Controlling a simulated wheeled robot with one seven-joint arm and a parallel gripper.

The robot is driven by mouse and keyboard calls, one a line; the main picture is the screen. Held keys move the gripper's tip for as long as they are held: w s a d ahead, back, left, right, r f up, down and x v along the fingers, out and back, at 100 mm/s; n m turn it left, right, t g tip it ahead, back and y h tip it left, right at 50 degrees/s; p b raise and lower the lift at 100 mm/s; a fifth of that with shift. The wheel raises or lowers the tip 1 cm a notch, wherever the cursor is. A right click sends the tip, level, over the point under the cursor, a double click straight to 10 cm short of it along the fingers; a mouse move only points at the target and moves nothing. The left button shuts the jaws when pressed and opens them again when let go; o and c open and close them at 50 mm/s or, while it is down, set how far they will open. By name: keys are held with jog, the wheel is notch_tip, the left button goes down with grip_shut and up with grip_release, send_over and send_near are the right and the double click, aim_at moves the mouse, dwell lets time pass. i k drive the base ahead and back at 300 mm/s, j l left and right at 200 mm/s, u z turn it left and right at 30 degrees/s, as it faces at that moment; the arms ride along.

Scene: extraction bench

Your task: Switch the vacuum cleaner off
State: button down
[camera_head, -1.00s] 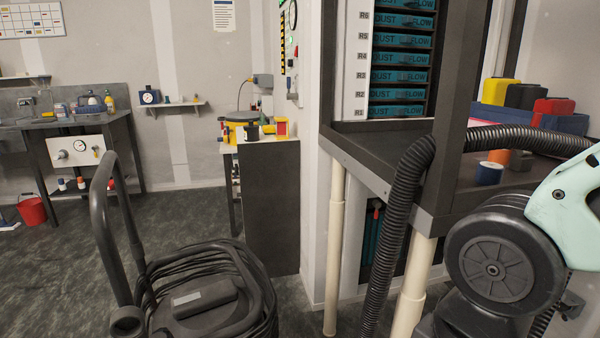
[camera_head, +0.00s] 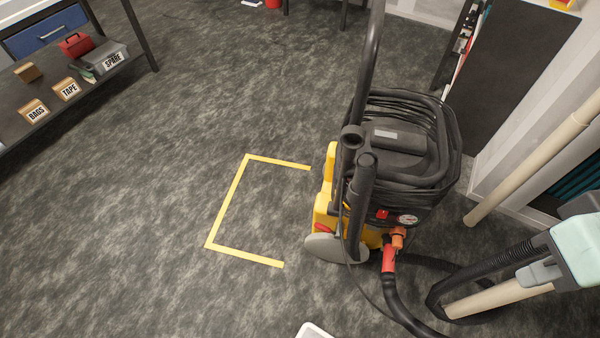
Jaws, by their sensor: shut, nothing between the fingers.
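The vacuum cleaner (camera_head: 400,150) stands on the floor right of centre, with a black top, a yellow lower body and a tall black handle (camera_head: 368,70). A coiled black cable wraps its top. On its near side a small red part (camera_head: 383,214), possibly the switch, sits left of a round gauge (camera_head: 407,219); its position cannot be read. An orange fitting and a red cuff (camera_head: 389,258) join a black hose (camera_head: 398,305) below. My mint and grey arm parts show at the right edge.
Yellow floor tape (camera_head: 226,200) marks a corner-shaped outline left of the vacuum. A bench shelf (camera_head: 60,100) with labelled boxes stands upper left. The floor at left is clear.

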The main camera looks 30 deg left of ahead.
aim_at(381, 212)
jog(key=i+j+u, duration=0.1)
jog(key=u, duration=0.25)
jog(key=i+u, duration=0.1)
jog(key=u, duration=0.25)
jog(key=i+u, duration=0.15)
jog(key=u, duration=0.2)
